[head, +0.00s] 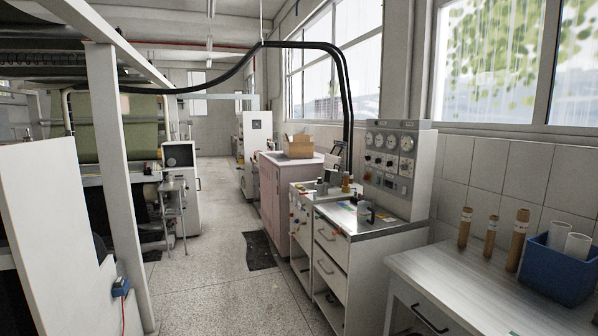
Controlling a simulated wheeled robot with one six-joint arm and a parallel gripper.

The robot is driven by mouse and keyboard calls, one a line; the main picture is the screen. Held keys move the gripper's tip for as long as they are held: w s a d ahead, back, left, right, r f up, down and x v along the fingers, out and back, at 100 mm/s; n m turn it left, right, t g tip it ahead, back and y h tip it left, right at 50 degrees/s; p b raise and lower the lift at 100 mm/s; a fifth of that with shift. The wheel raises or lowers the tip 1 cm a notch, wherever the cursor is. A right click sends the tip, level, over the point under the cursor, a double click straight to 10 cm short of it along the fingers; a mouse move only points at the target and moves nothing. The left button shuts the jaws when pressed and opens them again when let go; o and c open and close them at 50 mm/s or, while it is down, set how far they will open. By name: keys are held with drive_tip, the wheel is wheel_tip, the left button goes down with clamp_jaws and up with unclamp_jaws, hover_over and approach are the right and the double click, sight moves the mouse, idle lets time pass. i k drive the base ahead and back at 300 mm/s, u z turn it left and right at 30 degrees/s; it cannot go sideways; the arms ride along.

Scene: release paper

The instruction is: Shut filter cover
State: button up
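I cannot make out a filter cover in the head view. A grey control panel with round gauges (391,142) stands on a steel-topped cabinet (395,232) right of the middle.
A speckled floor aisle (215,270) runs clear down the middle, with a dark mat (262,251) beside the cabinets. A white machine post (118,185) stands at left. A bench (480,275) at right holds brown tubes (490,237) and a blue bin (553,270).

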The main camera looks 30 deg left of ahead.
sight(334, 177)
drive_tip(key=u, duration=0.8)
drive_tip(key=i, duration=0.8)
drive_tip(key=u, duration=0.7)
drive_tip(key=i, duration=1.15)
drive_tip(key=z, duration=0.55)
drive_tip(key=i, duration=0.7)
drive_tip(key=z, duration=0.4)
drive_tip(key=k, duration=0.35)
drive_tip(key=u, duration=0.7)
drive_tip(key=i, duration=0.5)
drive_tip(key=u, duration=0.55)
drive_tip(key=i, duration=1.95)
drive_tip(key=z, duration=0.65)
drive_tip(key=i, duration=1)
drive_tip(key=z, duration=0.95)
